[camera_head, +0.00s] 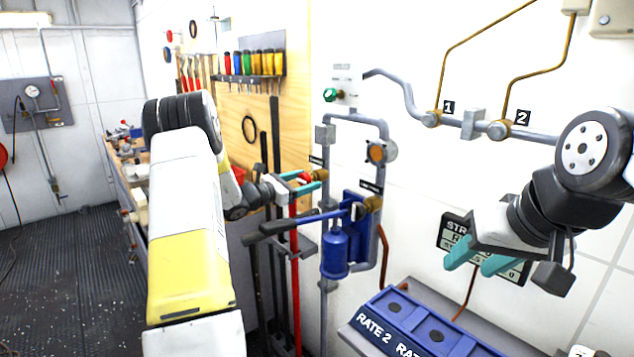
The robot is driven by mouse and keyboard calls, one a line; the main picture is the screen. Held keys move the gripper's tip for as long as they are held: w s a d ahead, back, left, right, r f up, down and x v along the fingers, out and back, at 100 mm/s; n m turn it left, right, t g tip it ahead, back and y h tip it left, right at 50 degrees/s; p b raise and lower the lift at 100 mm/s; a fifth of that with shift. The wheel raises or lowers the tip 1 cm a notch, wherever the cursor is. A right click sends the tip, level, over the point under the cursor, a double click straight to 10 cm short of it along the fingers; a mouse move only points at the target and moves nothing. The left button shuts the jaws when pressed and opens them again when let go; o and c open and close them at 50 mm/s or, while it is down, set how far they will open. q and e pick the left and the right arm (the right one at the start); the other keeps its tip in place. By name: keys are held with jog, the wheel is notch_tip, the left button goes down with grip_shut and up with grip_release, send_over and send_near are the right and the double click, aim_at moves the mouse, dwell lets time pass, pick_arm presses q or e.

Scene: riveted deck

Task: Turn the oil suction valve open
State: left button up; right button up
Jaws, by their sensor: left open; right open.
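Two brass valves sit on the grey wall piping. The upper valve (320,174) has a red handle (304,177), and the lower valve (372,203) has a blue lever (310,219) reaching left. Small dark labels sit above both; I cannot read them, so I cannot tell which is the oil suction valve. My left gripper (302,182) is open, its teal fingers on either side of the red handle; contact is unclear. My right gripper (483,260) is open and empty, in front of a sign, right of the valves.
A blue bowl-shaped filter (336,252) hangs below the blue lever. A blue "RATE 2" box (400,322) stands at the lower right. A tool rack (255,65) and workbench (128,165) are behind my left arm. The floor (75,270) at left is clear.

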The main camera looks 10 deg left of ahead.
pick_arm(q)
jog(key=c, duration=1.4)
jog(key=n, duration=0.9)
jog(key=shift+s, duration=0.1)
jog(key=n, duration=0.4)
jog(key=shift+n, duration=2.4)
